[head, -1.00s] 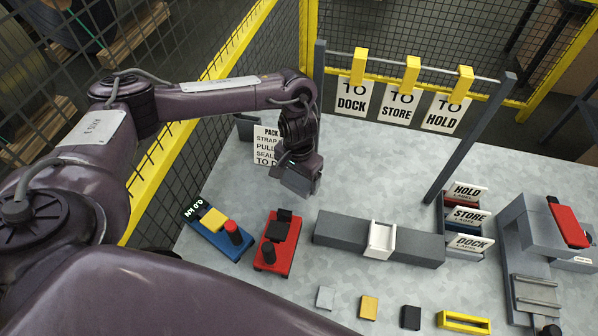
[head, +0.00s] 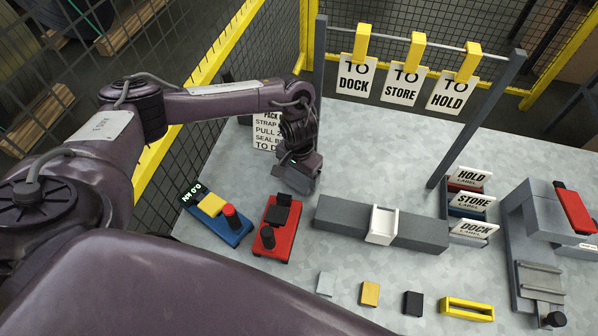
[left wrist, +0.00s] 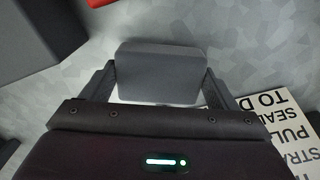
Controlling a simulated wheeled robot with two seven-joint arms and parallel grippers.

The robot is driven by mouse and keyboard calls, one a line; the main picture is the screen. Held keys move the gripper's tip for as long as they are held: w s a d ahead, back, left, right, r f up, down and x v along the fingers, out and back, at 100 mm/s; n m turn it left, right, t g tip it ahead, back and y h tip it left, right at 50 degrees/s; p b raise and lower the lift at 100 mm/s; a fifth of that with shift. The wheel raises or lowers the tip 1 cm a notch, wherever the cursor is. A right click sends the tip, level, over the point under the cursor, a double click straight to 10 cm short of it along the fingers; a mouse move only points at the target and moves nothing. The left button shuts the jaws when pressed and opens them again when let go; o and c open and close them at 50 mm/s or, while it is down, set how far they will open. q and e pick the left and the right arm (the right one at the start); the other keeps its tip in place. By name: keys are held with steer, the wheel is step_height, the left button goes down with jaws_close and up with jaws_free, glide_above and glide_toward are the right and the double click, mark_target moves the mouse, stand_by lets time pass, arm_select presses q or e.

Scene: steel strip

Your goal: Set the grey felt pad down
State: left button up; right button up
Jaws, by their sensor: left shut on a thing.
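The grey felt pad (left wrist: 160,72) is a flat dark-grey block with rounded corners. In the left wrist view it sits between the two fingers of my left gripper (left wrist: 160,88), which is shut on it. In the head view my left gripper (head: 298,180) points down over the table, behind the red device and in front of the instruction card. The pad is hard to tell from the gripper there. I cannot tell whether the pad touches the table. My right gripper is not in view.
A red device (head: 274,240) and a blue device (head: 218,218) stand close in front of my left gripper. A grey rail (head: 420,234) with a white slider lies to the right. An instruction card (head: 266,131) stands behind. Bare table (head: 385,150) lies to the right rear.

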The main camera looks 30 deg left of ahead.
arm_select(q)
steer(key=shift+f, duration=0.25)
steer(key=o, duration=0.9)
step_height(320, 180, up, 7)
steer(key=shift+r, duration=0.45)
steer(key=shift+f, duration=0.1)
